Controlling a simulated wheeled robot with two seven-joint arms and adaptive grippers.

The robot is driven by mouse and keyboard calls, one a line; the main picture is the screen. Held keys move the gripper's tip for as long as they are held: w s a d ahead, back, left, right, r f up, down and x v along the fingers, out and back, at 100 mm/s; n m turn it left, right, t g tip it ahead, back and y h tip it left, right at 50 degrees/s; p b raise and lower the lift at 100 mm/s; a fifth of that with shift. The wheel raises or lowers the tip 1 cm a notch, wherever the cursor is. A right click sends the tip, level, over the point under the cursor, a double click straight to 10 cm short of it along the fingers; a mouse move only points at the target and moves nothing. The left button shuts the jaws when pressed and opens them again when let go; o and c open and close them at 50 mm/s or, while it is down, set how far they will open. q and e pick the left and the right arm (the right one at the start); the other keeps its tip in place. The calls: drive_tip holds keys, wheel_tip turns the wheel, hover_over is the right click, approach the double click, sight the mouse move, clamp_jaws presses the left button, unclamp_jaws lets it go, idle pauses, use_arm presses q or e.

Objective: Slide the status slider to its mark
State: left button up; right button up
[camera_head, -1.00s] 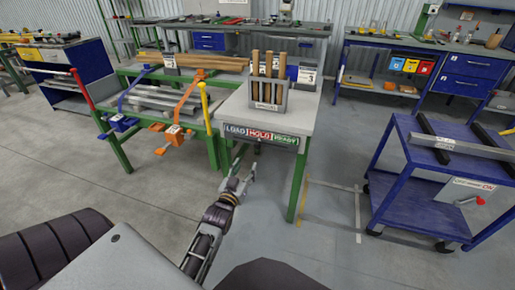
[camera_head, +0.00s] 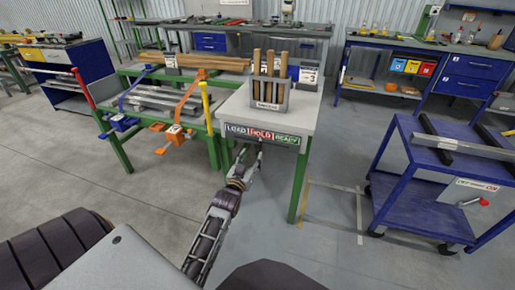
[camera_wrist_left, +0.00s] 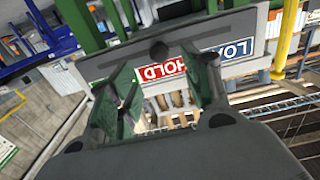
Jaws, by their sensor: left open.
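In the left wrist view the board appears upside down, with HOLD (camera_wrist_left: 163,73) and LOAD (camera_wrist_left: 226,58) readable. A dark round knob (camera_wrist_left: 158,50), apparently the slider's, sits at HOLD on the lower edge of the board. My left gripper (camera_head: 249,157) is open just in front of and below the board; its fingers (camera_wrist_left: 163,80) stand either side of the knob, with contact unclear. A finger hides READY in the wrist view.
A grey holder (camera_head: 268,97) with upright wooden pieces stands on the table above the board. A blue cart (camera_head: 425,205) stands right; the floor between is clear.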

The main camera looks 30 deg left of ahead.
sight(258, 146)
use_arm(q)
drive_tip(key=shift+b+x, duration=0.4)
drive_tip(key=shift+x, duration=2.65)
drive_tip(key=shift+b+x, duration=0.4)
drive_tip(key=shift+x, duration=0.5)
use_arm(e)
drive_tip(key=shift+w+a+r, duration=0.1)
drive_tip(key=shift+a+r, duration=0.05)
drive_tip(key=shift+r, duration=0.45)
drive_tip(key=shift+w+a+r, duration=0.1)
drive_tip(key=shift+r, duration=0.5)
use_arm(q)
drive_tip(key=shift+c, duration=0.5)
clamp_jaws()
use_arm(e)
drive_tip(key=shift+s+f, duration=0.15)
drive_tip(key=shift+f, duration=0.05)
